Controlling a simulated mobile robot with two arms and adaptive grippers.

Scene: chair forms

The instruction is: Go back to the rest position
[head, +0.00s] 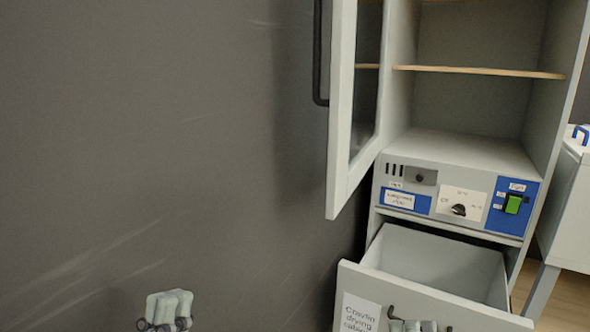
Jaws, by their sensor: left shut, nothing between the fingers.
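My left gripper (169,308) shows at the bottom left, in front of the dark grey wall. Its pale fingers are together and hold nothing. My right gripper (412,325) is at the bottom edge, in front of the open drawer's face and close to its dark handle (391,314). Only its tips show, so I cannot tell whether it is open or shut or touching the handle.
A grey drying cabinet (457,151) stands at the right with its glass door (341,120) swung open. Its drawer (362,280) is pulled out and looks empty. A control panel has a green switch (513,204). A white-topped unit (567,200) stands at far right.

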